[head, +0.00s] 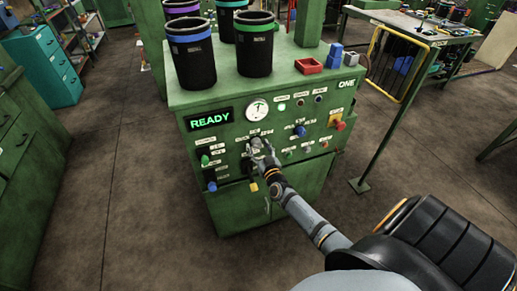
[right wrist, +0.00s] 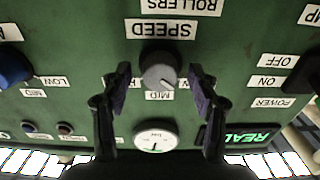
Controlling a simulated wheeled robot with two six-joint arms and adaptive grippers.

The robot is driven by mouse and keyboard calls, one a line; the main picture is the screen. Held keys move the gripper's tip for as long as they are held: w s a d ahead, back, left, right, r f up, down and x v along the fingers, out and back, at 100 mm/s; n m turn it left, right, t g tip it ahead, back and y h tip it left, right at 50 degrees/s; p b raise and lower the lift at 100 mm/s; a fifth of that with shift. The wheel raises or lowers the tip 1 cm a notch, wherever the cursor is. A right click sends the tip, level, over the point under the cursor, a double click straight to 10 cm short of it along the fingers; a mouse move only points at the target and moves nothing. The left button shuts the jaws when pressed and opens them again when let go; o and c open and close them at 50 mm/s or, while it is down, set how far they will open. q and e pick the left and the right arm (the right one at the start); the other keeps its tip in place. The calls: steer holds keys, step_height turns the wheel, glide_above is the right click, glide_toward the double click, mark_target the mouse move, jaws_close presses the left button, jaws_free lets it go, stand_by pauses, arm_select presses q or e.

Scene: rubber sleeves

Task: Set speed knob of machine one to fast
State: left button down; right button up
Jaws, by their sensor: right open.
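Machine one (head: 225,95) is a green cabinet marked ONE, with a lit READY display (head: 209,119) on its sloped panel. In the right wrist view the grey round speed knob (right wrist: 158,70) sits beside a SPEED label (right wrist: 160,30) and a MID label (right wrist: 159,95). Its exact pointer setting is hard to read. My right gripper (right wrist: 160,77) is open, with one dark finger on each side of the knob and a visible gap to both. In the head view my right gripper (head: 262,152) is at the panel and largely hides the knob. My left gripper is not in view.
A blue knob (head: 299,131) and a red knob on a yellow base (head: 338,121) are right of the gripper. A round gauge (head: 257,110) is above it. Black cups (head: 254,50) and a red tray (head: 308,66) stand on top. A side table (head: 405,25) is at right.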

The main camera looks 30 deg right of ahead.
steer(key=shift+c, duration=0.6)
steer(key=c, duration=1.1)
steer(key=shift+o, duration=0.2)
steer(key=m, duration=0.4)
steer(key=shift+m, duration=0.3)
steer(key=m, duration=0.5)
steer(key=m+b, duration=0.1)
steer(key=m, duration=0.4)
steer(key=shift+m, duration=0.4)
steer(key=m+b, duration=0.1)
steer(key=m, duration=0.3)
steer(key=shift+m, duration=0.3)
